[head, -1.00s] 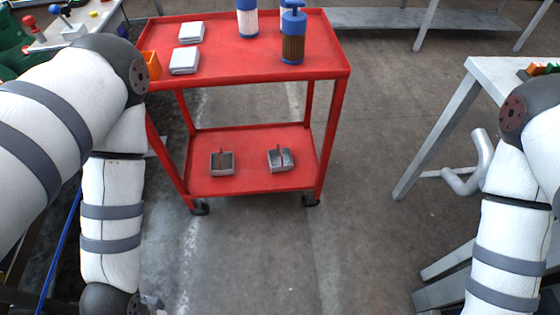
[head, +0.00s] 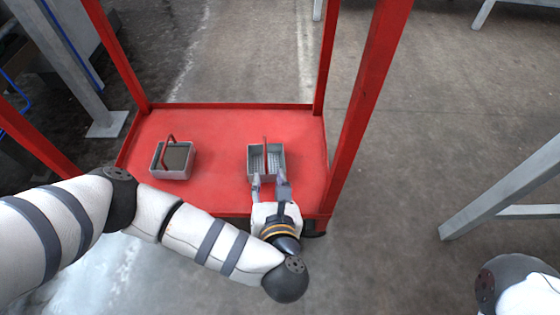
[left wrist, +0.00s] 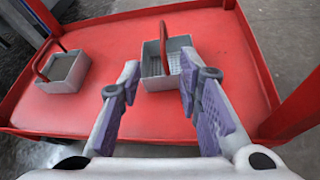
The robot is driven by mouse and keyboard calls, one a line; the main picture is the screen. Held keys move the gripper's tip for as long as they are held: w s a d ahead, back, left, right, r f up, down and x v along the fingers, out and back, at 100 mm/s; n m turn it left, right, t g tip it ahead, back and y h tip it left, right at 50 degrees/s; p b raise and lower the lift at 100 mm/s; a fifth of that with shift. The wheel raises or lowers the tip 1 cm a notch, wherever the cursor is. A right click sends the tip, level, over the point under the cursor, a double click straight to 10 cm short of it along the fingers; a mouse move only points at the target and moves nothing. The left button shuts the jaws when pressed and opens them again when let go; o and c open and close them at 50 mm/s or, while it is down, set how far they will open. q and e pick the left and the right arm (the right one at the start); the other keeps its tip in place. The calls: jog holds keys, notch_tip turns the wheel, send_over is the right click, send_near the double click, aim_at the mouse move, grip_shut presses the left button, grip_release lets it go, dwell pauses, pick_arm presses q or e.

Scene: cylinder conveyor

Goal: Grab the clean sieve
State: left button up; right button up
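Two small grey sieves with red handles sit on the lower red shelf. The right one, the clean-looking sieve (head: 276,160), has a pale perforated inside; it also shows in the left wrist view (left wrist: 158,84). The left sieve (head: 172,174) looks filled with something dark grey, also in the left wrist view (left wrist: 62,70). My left gripper (head: 269,180) is open at the near side of the clean sieve. In the left wrist view its fingers (left wrist: 160,80) are spread, tips near the left and right sides of that sieve; contact cannot be told. My right gripper is out of view.
The sieves stand on the cart's lower shelf (head: 217,140), which has a low rim. Red posts (head: 362,110) rise at its corners, one close right of my left gripper. Grey table legs (head: 505,190) stand at the right. Shelf space between the sieves is free.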

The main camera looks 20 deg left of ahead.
aim_at(266, 159)
pick_arm(q)
jog(key=b+x, duration=0.1)
jog(key=x, duration=0.2)
jog(key=b+x, duration=0.2)
jog(key=x, duration=0.2)
jog(key=b+x, duration=0.2)
jog(key=x, duration=0.2)
jog(key=shift+d+f, duration=0.15)
jog(key=shift+f, duration=0.2)
jog(key=shift+w+r, duration=0.1)
jog(key=shift+w, duration=0.05)
grip_shut()
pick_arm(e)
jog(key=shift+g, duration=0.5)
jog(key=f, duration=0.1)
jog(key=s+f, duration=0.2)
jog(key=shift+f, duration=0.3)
